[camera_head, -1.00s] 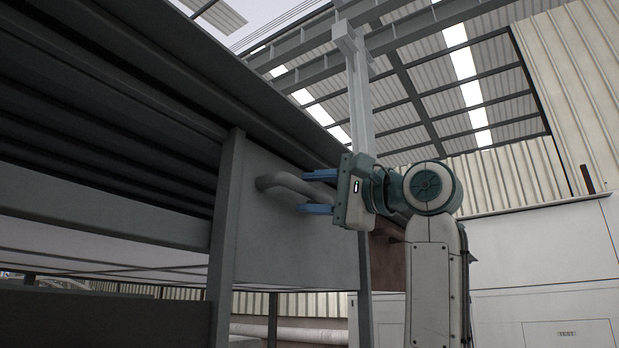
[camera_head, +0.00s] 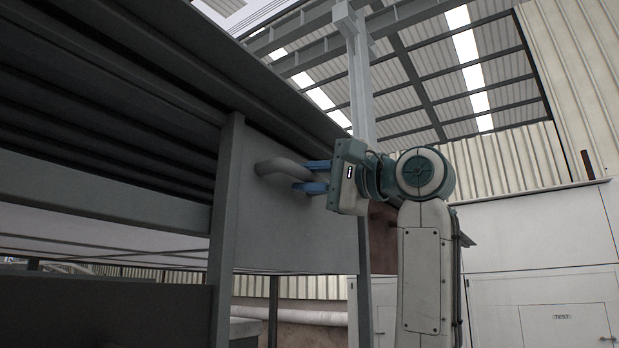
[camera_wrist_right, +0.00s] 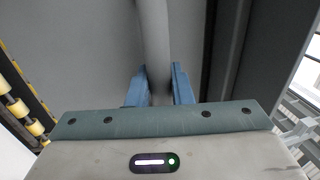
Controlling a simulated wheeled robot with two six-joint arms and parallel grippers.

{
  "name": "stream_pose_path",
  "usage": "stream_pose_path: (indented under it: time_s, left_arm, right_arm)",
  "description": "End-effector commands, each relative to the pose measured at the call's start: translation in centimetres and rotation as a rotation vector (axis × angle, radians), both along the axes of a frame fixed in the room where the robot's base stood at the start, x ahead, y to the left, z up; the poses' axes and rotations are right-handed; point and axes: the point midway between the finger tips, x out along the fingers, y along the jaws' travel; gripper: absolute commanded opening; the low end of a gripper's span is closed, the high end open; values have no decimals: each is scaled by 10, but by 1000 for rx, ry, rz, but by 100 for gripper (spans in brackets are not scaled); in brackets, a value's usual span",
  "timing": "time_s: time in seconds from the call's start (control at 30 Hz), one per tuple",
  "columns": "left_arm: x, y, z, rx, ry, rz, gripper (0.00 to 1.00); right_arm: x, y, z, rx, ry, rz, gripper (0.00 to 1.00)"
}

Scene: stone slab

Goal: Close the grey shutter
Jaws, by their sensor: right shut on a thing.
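The grey shutter (camera_head: 291,233) shows as a flat grey panel in the head view, with a curved grey bar handle (camera_head: 272,167) on its face. My right gripper (camera_head: 306,177) has its two blue fingers shut on the handle, one above and one below it. In the right wrist view, the handle (camera_wrist_right: 156,45) runs down between the fingers of the right gripper (camera_wrist_right: 160,80). Part of the handle is hidden by the fingers. My left gripper is not in view.
Dark ribbed slats (camera_head: 100,110) and a grey beam (camera_head: 100,195) fill the left. A grey upright post (camera_head: 226,220) stands at the panel's left edge. White cabinets (camera_head: 545,250) stand behind my right arm. In the right wrist view, yellow rollers (camera_wrist_right: 15,105) show at left.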

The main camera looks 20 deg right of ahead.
Motion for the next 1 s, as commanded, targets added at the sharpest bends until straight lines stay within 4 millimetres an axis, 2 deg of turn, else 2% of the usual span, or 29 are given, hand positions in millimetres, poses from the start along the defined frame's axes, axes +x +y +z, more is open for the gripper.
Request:
stream_pose_path:
  time_s: [0.17, 0.37, 1.0]
  left_arm:
    - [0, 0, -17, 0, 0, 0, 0]
    - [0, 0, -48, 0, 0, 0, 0]
    - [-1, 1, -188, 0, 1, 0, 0]
  right_arm:
    - [0, 0, -18, -1, 2, 0, 0]
    - [0, 0, -50, -1, 1, 1, 0]
    - [0, 1, -204, -1, 1, 1, 0]
